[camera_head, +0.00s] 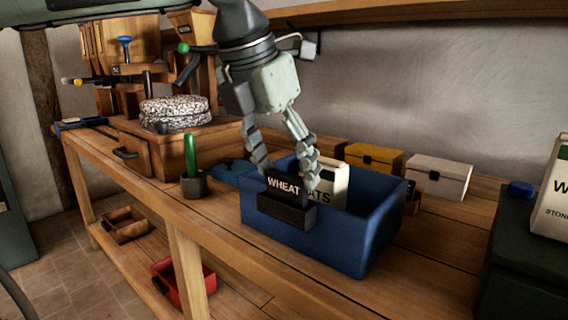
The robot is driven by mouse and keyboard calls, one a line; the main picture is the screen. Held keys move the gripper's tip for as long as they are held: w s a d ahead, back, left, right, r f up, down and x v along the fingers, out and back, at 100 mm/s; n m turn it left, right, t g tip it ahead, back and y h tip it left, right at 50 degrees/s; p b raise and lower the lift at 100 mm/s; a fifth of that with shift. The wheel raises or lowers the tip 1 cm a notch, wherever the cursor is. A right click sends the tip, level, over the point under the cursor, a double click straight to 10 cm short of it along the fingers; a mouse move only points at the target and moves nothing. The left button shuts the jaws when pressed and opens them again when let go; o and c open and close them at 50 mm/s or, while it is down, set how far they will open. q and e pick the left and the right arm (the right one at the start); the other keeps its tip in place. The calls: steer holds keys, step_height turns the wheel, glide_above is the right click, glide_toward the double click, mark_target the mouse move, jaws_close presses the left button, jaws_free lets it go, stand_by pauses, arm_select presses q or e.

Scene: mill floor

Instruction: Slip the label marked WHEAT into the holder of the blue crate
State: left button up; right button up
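The blue crate (365,232) stands on the bench with a dark holder (287,210) on its front face. The dark label marked WHEAT (283,187) is upright at the holder, its lower edge at the holder's top; I cannot tell how deep it sits. My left gripper (288,180) reaches down from above, one finger at each side edge of the label, and appears shut on it. The fingertips are partly hidden. My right gripper is not in view.
A white carton (333,184) with partly hidden lettering stands in the crate. Yellow (374,158) and white (440,176) boxes stand behind. A green-handled tool (190,160) and millstone (174,112) are left. A dark case (515,255) with a blue knob is right.

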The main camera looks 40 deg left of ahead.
arm_select(q)
steer(key=o, duration=0.3)
steer(key=v, duration=1.2)
stand_by(0.4)
